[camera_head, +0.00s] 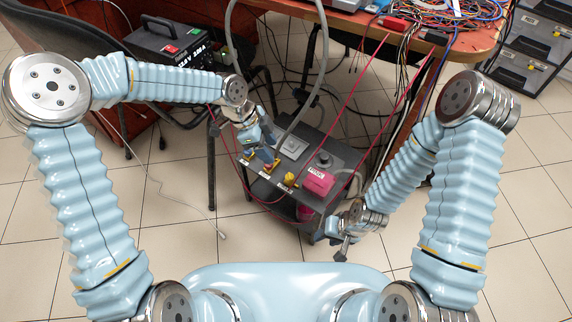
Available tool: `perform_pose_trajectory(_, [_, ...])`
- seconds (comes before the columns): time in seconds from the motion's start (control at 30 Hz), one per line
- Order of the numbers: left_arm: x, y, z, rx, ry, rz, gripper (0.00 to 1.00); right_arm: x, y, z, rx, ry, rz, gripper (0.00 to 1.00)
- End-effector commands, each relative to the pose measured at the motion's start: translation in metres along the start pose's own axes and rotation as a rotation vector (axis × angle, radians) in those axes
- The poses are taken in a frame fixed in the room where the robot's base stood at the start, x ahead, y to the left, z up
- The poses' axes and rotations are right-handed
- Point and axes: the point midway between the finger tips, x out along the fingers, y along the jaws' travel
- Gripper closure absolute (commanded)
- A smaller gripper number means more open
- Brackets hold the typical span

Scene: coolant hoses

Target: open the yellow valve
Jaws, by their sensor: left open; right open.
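The yellow valve (290,179) is a small yellow knob on the top front of a dark grey cart-like unit (342,160). A smaller red-orange knob (268,167) sits to its left. My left gripper (267,155) is open, pointing down over the unit's left side, close to the red-orange knob and up and left of the yellow valve. I cannot tell whether it touches anything. My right gripper (341,246) is open and empty, low in front of the unit's right side, apart from the valve. The valve's handle angle is too small to tell.
A pink box (318,181) sits on the unit, right of the valve. A thick grey hose (318,80) rises from the unit, and thin red cables cross around it. A wooden table (455,40) with wires stands behind.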

Motion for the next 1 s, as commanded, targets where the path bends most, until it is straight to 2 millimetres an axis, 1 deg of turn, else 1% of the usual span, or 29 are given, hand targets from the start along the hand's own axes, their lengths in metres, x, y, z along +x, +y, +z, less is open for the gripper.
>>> perform_pose_trajectory(0.03, [0.012, 0.002, 0.001, 0.0, 0.0, 0.006, 0.47, 0.003, 0.002, 0.0, 0.001, 0.0, 0.001, 0.57])
perform_pose_trajectory(0.17, [0.042, 0.002, 0.001, -0.001, 0.001, 0.007, 0.47, 0.006, 0.004, -0.001, 0.002, 0.002, 0.002, 0.57])
perform_pose_trajectory(0.3, [0.075, 0.002, 0.001, -0.003, 0.001, 0.007, 0.47, 0.009, 0.006, -0.002, 0.003, 0.004, 0.003, 0.57])
perform_pose_trajectory(0.4, [0.096, 0.002, 0.001, -0.004, 0.001, 0.006, 0.47, 0.01, 0.007, -0.002, 0.004, 0.006, 0.004, 0.57])
perform_pose_trajectory(0.5, [0.112, 0.003, 0.0, -0.004, 0.002, 0.006, 0.47, 0.011, 0.008, -0.002, 0.005, 0.006, 0.005, 0.57])
perform_pose_trajectory(0.6, [0.122, 0.002, 0.001, -0.006, 0.001, 0.005, 0.47, 0.012, 0.008, -0.002, 0.005, 0.007, 0.006, 0.57])
perform_pose_trajectory(0.7, [0.128, 0.002, 0.0, -0.006, 0.002, 0.003, 0.47, 0.012, 0.009, -0.003, 0.006, 0.007, 0.006, 0.57])
perform_pose_trajectory(0.97, [0.129, 0.002, 0.0, -0.006, 0.002, 0.002, 0.47, 0.012, 0.009, -0.003, 0.006, 0.008, 0.006, 0.57])
perform_pose_trajectory(1.0, [0.129, 0.002, 0.001, -0.006, 0.002, 0.002, 0.48, 0.012, 0.009, -0.003, 0.006, 0.008, 0.006, 0.57])
